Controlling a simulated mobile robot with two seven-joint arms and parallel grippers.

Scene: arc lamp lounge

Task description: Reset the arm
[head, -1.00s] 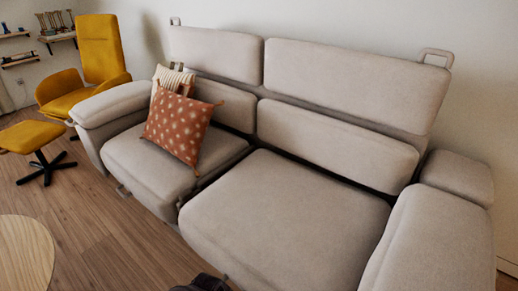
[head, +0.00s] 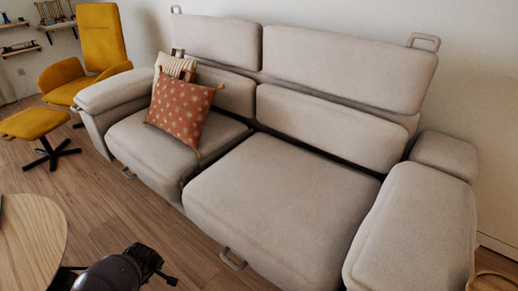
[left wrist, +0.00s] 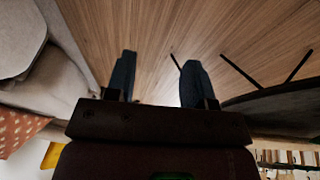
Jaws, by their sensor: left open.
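My left gripper (head: 158,268) shows at the bottom of the head view, dark, low over the wooden floor between the round table and the sofa. In the left wrist view its two dark fingers (left wrist: 160,78) stand apart with only floor planks between them. It is open and holds nothing. Part of my dark left arm runs off the bottom edge of the head view. My right gripper is in neither view.
A beige sofa (head: 272,207) with a rust patterned cushion (head: 180,112) and a striped cushion fills the middle. A round wooden table (head: 32,240) stands at lower left. A yellow chair (head: 99,38) and footstool (head: 33,122) stand at left. Bare floor (head: 110,200) lies between.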

